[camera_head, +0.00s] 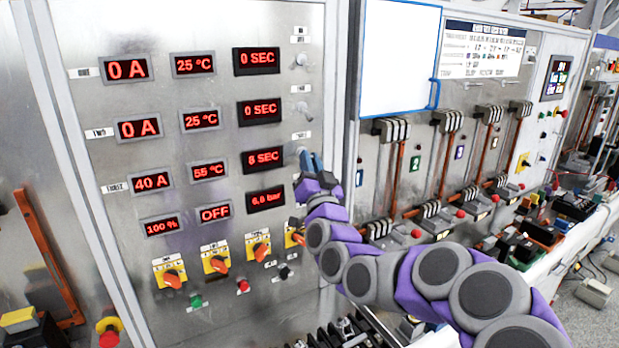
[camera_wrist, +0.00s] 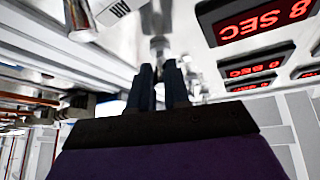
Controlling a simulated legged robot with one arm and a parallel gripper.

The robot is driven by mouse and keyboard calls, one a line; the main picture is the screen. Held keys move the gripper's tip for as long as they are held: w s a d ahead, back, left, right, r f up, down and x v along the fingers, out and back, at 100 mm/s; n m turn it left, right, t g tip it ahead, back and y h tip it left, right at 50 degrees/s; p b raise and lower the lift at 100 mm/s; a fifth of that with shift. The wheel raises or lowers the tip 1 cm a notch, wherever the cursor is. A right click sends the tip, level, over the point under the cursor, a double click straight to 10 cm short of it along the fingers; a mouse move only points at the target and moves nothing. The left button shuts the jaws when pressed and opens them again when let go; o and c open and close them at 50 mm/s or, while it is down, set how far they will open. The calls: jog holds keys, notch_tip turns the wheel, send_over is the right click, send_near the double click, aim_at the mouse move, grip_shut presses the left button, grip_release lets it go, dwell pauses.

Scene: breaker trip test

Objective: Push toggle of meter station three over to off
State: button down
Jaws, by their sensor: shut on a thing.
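The meter station three row on the panel reads 40 A (camera_head: 151,181), 55 °C and 8 SEC (camera_head: 264,158). Its toggle is mostly hidden behind my gripper in the head view. In the wrist view a small metal toggle (camera_wrist: 158,44) shows just beyond the fingertips. My gripper (camera_head: 311,163), with blue-grey fingers, is at the panel right of the 8 SEC display. In the wrist view its two dark fingers (camera_wrist: 160,80) are close together and shut on the toggle. The toggle's exact tilt cannot be told.
Two similar toggles sit above, beside the top row (camera_head: 301,60) and second row (camera_head: 301,107). Below are several yellow-backed rotary switches (camera_head: 215,258) and small buttons. A bench with breakers (camera_head: 430,212) is to the right, behind my arm.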

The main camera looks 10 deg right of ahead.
jog(key=f+t+b, duration=0.1)
jog(key=f+m+t+b, duration=0.1)
jog(key=shift+w+a+t+h+b, duration=0.1)
jog(key=shift+w+t+h+b, duration=0.1)
jog(key=shift+t+h+b, duration=0.15)
jog(key=shift+w+m+t+h+b, duration=0.15)
jog(key=shift+m+t+h+b, duration=0.2)
jog(key=shift+m+t+h, duration=0.4)
jog(key=shift+m, duration=0.25)
jog(key=c, duration=1.1)
grip_release()
